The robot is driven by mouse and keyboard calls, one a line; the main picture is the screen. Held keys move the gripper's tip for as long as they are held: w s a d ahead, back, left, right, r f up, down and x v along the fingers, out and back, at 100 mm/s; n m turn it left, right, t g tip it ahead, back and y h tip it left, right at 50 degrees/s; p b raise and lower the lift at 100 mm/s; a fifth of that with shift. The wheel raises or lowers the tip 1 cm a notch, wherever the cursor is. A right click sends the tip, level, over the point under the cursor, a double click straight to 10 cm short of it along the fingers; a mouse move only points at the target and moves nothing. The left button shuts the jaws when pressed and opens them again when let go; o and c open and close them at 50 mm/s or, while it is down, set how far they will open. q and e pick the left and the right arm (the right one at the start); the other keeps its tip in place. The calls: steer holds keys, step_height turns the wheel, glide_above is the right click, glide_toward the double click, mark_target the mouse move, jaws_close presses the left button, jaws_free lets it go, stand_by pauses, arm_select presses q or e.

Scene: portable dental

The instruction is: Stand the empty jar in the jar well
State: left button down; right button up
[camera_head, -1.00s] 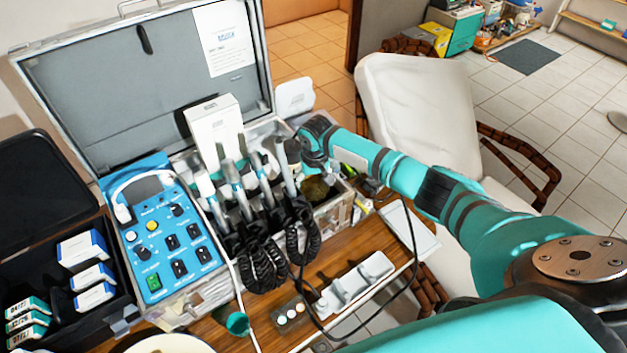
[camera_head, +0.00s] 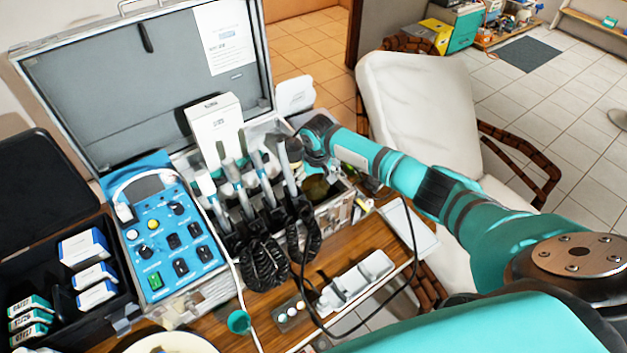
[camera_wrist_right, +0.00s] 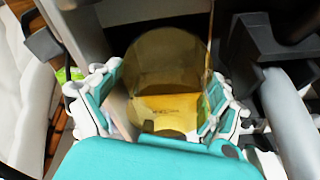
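The empty jar (camera_wrist_right: 165,85) is see-through amber. It fills the space between the fingers of my right gripper (camera_wrist_right: 163,112) in the right wrist view, with a finger pad against each side. In the head view the jar (camera_head: 316,187) shows low in the right-hand compartment of the open metal case (camera_head: 335,206), under my right gripper (camera_head: 318,165). That gripper's fingers are mostly hidden there. I cannot make out the jar well or whether the jar's base touches anything. My left gripper is not in view.
Several handpieces with black coiled hoses (camera_head: 262,262) stand just left of the jar. A white box (camera_head: 214,128) stands behind them. The blue control panel (camera_head: 172,235) is further left. A grey-white tray (camera_head: 358,278) and a white slab (camera_head: 408,228) lie in front and right.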

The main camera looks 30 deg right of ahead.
steer(key=shift+d+r, duration=0.1)
steer(key=shift+d, duration=0.25)
steer(key=shift+w+r, duration=0.1)
steer(key=shift+r, duration=0.05)
step_height(320, 180, up, 10)
steer(key=shift+a+f, duration=0.25)
steer(key=shift+a, duration=0.1)
